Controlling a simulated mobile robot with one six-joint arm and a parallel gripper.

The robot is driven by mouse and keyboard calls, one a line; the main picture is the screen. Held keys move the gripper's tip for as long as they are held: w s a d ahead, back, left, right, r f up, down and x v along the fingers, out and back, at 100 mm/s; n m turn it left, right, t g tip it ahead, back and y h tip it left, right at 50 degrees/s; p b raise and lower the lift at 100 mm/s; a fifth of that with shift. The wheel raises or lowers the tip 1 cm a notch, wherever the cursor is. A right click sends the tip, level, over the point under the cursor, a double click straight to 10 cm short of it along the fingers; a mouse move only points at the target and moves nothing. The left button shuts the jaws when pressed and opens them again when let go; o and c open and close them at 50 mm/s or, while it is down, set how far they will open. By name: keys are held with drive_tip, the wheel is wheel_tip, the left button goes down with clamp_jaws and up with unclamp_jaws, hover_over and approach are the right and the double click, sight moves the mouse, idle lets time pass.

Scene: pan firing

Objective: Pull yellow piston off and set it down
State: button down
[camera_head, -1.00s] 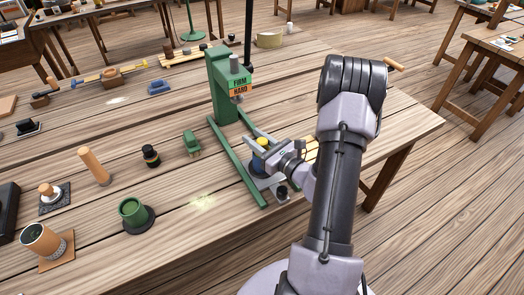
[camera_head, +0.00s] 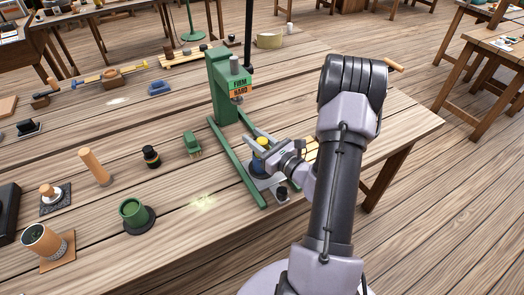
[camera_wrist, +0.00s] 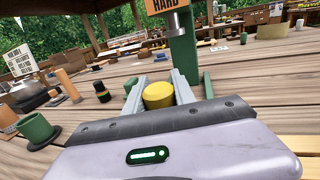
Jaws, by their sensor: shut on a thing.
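The yellow piston (camera_head: 262,142) stands between the fingers of my gripper (camera_head: 264,151), at the foot of the green press. A dark blue base or cup (camera_head: 257,165) shows just below it. In the wrist view the yellow piston (camera_wrist: 159,95) shows its round top and upper side. The two grey fingers of my gripper (camera_wrist: 158,90) lie along its left and right sides, shut on it. Its lower part is hidden behind the gripper body, so I cannot tell how deep it sits in the blue piece.
The green press (camera_head: 222,85) with the FIRM/HARD sign (camera_head: 240,86) rises just behind. Bare table lies between the green cup and the press leg.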

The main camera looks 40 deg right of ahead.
drive_tip(key=shift+r+p, duration=1.4)
drive_tip(key=shift+r, duration=0.65)
wheel_tip(320, 180, up, 4)
drive_tip(key=p, duration=0.3)
